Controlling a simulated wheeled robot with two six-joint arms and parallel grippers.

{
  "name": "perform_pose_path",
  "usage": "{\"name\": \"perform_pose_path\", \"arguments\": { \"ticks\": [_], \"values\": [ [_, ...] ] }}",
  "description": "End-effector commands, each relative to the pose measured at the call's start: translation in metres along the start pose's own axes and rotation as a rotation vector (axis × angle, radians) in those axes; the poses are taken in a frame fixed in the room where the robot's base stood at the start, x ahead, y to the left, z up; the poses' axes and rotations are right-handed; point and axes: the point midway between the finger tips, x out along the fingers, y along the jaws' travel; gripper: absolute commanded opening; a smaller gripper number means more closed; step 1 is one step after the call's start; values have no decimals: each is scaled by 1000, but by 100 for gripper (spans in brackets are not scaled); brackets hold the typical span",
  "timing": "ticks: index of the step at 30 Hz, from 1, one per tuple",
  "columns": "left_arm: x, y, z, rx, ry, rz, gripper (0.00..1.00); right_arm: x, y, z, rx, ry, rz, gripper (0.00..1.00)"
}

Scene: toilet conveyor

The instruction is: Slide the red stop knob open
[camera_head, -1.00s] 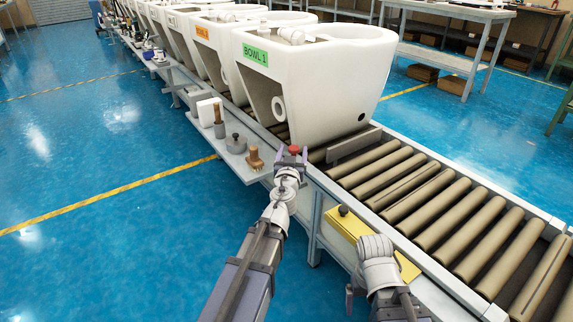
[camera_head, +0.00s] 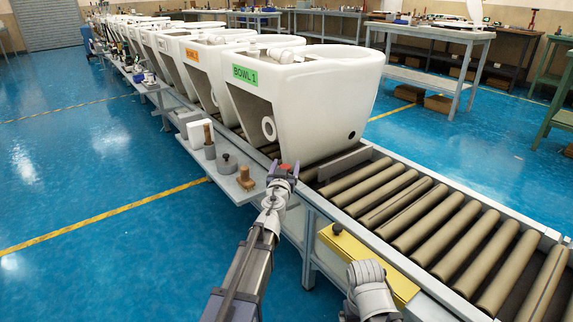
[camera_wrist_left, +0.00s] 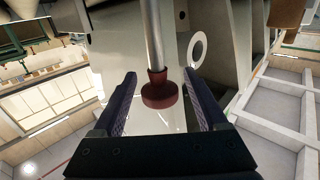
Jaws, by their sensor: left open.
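The red stop knob (camera_head: 285,168) sits at the conveyor's near edge, close to the front of the toilet bowl labelled BOWL 1 (camera_head: 300,95). In the left wrist view the red knob (camera_wrist_left: 159,92) is on the end of a metal rod (camera_wrist_left: 154,38). My left gripper (camera_head: 284,172) is open, with one finger on each side of the knob. In the wrist view gaps show between the knob and both fingers (camera_wrist_left: 160,100). A grey stop plate (camera_head: 343,163) lies across the rollers beside the bowl. My right arm shows at the lower right; its fingers are not clearly visible.
A side shelf (camera_head: 228,183) left of the knob holds a wooden-handled stamp (camera_head: 245,178), a grey weight (camera_head: 227,163) and a brush (camera_head: 209,140). A yellow box (camera_head: 372,262) with a black knob is on the conveyor's near side. Rollers (camera_head: 400,210) right of the bowl are clear.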

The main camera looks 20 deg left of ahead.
Motion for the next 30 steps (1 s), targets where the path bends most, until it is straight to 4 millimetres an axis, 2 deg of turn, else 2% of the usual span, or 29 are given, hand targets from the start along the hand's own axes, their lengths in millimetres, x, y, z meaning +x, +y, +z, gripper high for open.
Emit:
{"name": "perform_pose_path", "arguments": {
  "ticks": [1,3,12,30],
  "values": [
    [10,0,0,0,0,0,75,0,0,0,0,0,0,91],
    [15,0,0,0,0,0,75,0,0,0,0,0,0,91],
    [16,0,0,0,0,0,73,0,0,0,0,0,0,91],
    [15,0,0,0,0,0,6,0,0,0,0,0,0,91]
  ]
}}
